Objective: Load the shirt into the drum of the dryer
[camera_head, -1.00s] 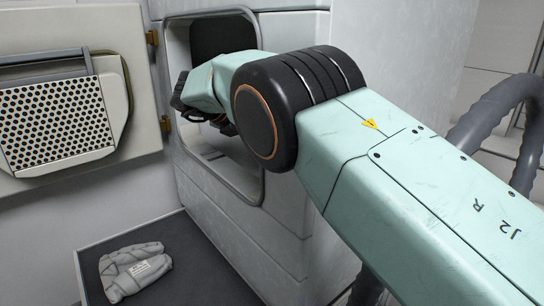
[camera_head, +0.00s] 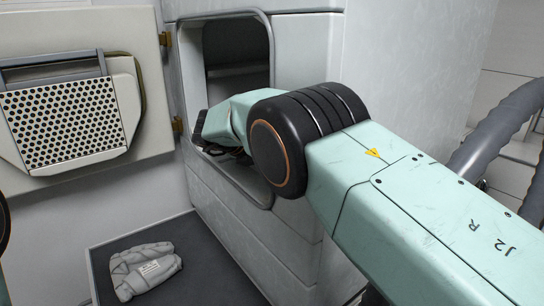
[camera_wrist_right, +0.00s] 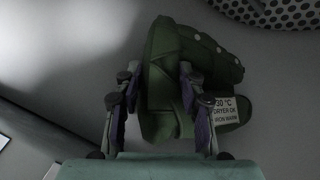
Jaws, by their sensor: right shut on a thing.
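A folded green shirt (camera_wrist_right: 215,72) with a white care label fills the middle of the right wrist view. My right gripper (camera_wrist_right: 158,80) has its fingers on either side of it and is shut on it. In the head view my right wrist (camera_head: 228,125) is at the lower part of the dryer's open doorway (camera_head: 267,75); the fingers and shirt are mostly hidden there. My left gripper is out of view.
The dryer door (camera_head: 150,60), with a perforated panel (camera_head: 65,125), stands open at the left. The doorway's metal rim (camera_head: 270,30) surrounds my arm. A grey hose (camera_head: 495,125) curves at the right. The dark mat (camera_head: 215,265) has free room beside the grey garment.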

